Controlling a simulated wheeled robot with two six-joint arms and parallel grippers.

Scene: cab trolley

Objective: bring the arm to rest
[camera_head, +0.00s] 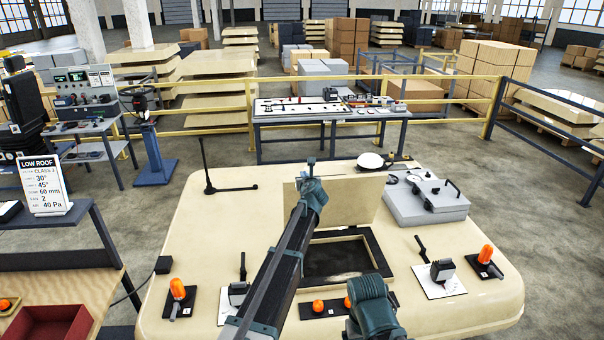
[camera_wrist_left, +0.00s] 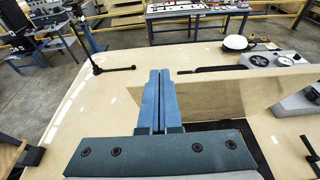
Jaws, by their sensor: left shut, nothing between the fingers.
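My left gripper (camera_head: 311,162) is above the cream trolley top (camera_head: 170,265), in front of an upright cream panel (camera_head: 350,203). In the left wrist view its two blue fingers (camera_wrist_left: 160,88) are pressed together with nothing between them. The panel stands behind a dark-framed opening (camera_head: 338,257) in the top. In the wrist view the panel (camera_wrist_left: 225,103) is to the right of and beyond the fingers; I cannot tell whether they touch it. A teal part of my own body shows at the bottom of the head view.
A grey case (camera_head: 425,203) with gauges is at the right. Orange-knobbed switches (camera_head: 178,290) line the front. A yellow railing (camera_head: 470,80) and a control table (camera_head: 322,110) are beyond.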

